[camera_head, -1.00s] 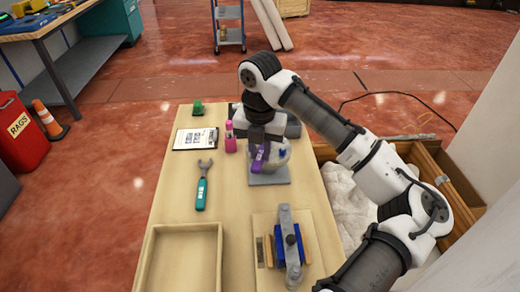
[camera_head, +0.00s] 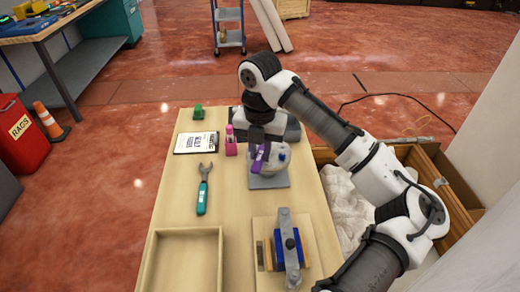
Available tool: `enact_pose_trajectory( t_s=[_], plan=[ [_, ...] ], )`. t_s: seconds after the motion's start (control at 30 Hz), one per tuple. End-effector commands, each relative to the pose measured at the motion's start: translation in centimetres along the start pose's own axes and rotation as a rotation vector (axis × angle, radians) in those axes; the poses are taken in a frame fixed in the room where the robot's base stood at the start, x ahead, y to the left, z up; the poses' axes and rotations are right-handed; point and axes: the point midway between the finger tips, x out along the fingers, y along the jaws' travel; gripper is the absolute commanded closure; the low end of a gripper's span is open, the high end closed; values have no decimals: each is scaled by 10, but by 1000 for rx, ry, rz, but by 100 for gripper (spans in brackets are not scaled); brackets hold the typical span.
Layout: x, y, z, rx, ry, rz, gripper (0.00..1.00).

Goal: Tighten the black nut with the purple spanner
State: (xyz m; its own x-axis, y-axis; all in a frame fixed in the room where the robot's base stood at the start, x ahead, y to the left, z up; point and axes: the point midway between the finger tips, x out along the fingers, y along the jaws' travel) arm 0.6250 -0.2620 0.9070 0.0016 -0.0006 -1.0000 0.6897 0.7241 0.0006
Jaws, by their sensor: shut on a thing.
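My gripper (camera_head: 262,145) points down at the far right part of the bench and is shut on the purple spanner (camera_head: 260,157). The spanner is held at a rounded pale fixture (camera_head: 273,166) with a blue knob, which stands on a grey plate (camera_head: 269,183). I cannot tell whether the spanner's jaw is around a nut, as the gripper covers that spot. A black part (camera_head: 290,243) sits on the grey bar of the blue clamp fixture (camera_head: 290,253) at the front; I cannot tell whether it is the black nut.
A teal-handled spanner (camera_head: 203,190) lies left of the fixture. A clipboard (camera_head: 196,143), a pink bottle (camera_head: 231,143) and a green object (camera_head: 198,111) are farther back. An empty wooden tray (camera_head: 221,262) is at front left. A wooden crate (camera_head: 432,167) stands right of the bench.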

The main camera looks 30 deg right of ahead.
Motion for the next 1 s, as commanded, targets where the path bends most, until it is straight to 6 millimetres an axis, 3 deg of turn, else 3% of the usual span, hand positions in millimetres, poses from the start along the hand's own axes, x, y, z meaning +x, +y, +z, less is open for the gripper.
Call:
enact_pose_trajectory(
  t_s=[0.23,0.5,0.7,1.0],
  plan=[
    [-6,15,9,128,-3,4,100],
    [-12,61,31,553,-2,7,100],
    [-11,84,40,788,0,2,100],
    [-4,91,42,870,-2,-2,100]
  ],
)
